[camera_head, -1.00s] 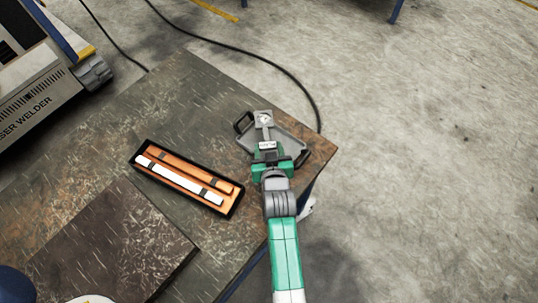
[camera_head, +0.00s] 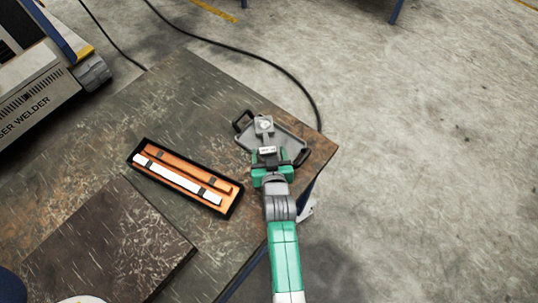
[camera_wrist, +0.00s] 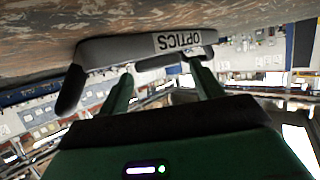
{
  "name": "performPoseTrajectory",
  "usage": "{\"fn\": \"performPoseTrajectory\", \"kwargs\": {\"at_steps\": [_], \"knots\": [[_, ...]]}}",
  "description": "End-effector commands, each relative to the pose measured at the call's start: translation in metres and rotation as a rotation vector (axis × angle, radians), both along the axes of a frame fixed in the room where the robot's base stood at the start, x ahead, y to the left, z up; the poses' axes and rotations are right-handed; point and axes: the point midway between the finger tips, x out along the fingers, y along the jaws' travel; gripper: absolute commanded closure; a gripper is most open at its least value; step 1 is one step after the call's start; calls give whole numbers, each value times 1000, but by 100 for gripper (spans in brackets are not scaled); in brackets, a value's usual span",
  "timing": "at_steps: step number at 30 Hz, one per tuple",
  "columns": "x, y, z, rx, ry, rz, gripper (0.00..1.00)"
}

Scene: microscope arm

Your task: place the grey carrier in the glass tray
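The grey carrier (camera_head: 264,127), a small light-grey piece with a round spot and a white label, lies within the outline of the dark grey glass tray (camera_head: 289,139) in the head view. The tray has dark handles at two ends and sits near the table corner. My gripper (camera_head: 270,158) is at the carrier's near end, its two green fingers apart. In the wrist view, the spread fingers (camera_wrist: 162,84) show below a grey wall (camera_wrist: 115,48) labelled OPTICS, and I see nothing clasped. Whether the carrier rests flat on the tray floor is hard to tell.
An open black case (camera_head: 187,178) with an orange and a white stick lies left of my gripper. A dark raised plate (camera_head: 110,243) is at lower left. The table edge (camera_head: 319,171) is close right of the tray. A laser welder (camera_head: 40,90) stands at upper left.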

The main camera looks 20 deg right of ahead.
Motion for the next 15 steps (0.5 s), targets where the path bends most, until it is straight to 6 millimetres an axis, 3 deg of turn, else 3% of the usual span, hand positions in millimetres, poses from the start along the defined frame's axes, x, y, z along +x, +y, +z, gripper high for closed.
{"fn": "performPoseTrajectory", "kwargs": {"at_steps": [1, 7, 12, 15], "knots": [[-6, 2, -19, 1, 25, 2, 28], [-7, 2, -21, 1, 26, 2, 28], [-7, 2, -3, 0, 27, 2, 28], [-30, 6, 4, 1, 27, 2, 28]]}}
